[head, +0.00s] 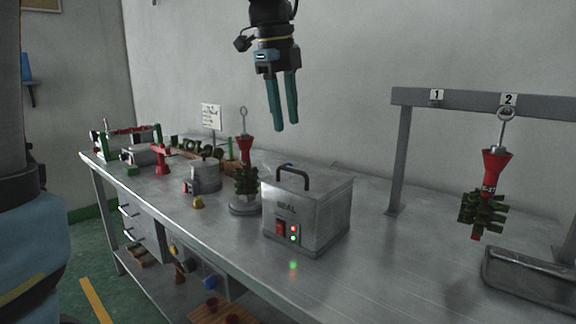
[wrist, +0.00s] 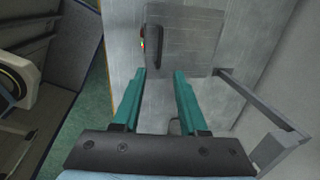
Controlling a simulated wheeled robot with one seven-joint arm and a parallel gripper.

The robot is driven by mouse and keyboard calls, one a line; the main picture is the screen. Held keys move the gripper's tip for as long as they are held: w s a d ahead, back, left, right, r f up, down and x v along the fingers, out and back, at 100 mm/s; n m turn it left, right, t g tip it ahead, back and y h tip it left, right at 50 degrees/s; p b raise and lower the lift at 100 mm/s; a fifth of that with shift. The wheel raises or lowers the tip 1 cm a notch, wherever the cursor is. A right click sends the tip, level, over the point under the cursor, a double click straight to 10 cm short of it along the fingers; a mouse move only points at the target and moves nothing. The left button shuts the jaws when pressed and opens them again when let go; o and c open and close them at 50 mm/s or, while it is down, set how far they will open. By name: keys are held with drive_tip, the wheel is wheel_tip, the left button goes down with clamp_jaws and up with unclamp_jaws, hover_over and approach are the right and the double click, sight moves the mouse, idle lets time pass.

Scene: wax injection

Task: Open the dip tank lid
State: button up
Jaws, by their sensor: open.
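The dip tank (head: 309,222) is a grey metal box on the bench, marked SEAL, with a red switch and small red and green lights on its front. Its lid (head: 325,184) lies flat on top and looks shut, with a dark arched handle (head: 293,177). In the wrist view the lid (wrist: 188,38) shows beyond the fingertips, with the dark handle (wrist: 158,47) near its left side. My gripper (head: 286,128) has green fingers and is open and empty, in the air above the tank. It also shows in the wrist view (wrist: 160,73), apart from the handle.
A red and green wax tree (head: 246,178) stands on a round base left of the tank. A grey rack (head: 402,150) stands right, with another wax tree (head: 484,205) hanging at hook 2. A metal tray (head: 530,280) lies at the right front. Bench space right of the tank is clear.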

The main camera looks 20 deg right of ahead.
hover_over(291, 186)
wheel_tip(291, 186, down, 10)
drive_tip(key=shift+s+r, duration=0.1)
drive_tip(key=shift+c, duration=0.3)
clamp_jaws()
idle(1.2)
